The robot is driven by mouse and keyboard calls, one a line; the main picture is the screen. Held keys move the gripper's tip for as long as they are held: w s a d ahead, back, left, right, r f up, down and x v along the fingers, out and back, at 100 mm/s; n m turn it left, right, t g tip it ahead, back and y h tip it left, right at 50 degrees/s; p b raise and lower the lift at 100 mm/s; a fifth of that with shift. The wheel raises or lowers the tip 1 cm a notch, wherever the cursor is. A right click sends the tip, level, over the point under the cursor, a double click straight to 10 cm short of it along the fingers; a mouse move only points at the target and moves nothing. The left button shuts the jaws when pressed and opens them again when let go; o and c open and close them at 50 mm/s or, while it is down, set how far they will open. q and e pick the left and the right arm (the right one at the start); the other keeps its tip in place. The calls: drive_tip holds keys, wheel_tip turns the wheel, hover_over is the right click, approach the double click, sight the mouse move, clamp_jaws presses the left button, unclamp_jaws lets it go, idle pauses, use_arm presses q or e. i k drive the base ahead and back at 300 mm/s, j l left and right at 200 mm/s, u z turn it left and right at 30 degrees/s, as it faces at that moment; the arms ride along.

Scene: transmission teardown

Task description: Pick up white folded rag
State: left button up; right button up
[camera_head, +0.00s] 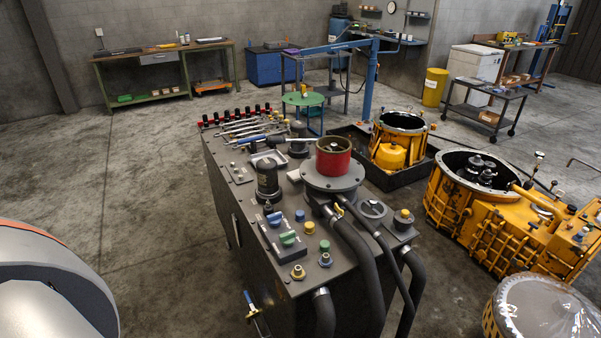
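I cannot make out a white folded rag for certain. Neither of my grippers shows. A large rounded grey-white part with an orange stripe at the lower left is probably mine.
Tools (250,131) and valves crowd the cabinet top; thick black hoses (358,255) hang at its front. Yellow transmission housings (500,225) stand to the right, one in a black tray (385,179). A green-framed workbench (150,59) is at back left. Floor on the left is clear.

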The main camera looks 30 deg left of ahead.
sight(294, 177)
drive_tip(key=j+z, duration=0.2)
drive_tip(key=j, duration=0.75)
drive_tip(key=j+z, duration=0.1)
drive_tip(key=j, duration=1.9)
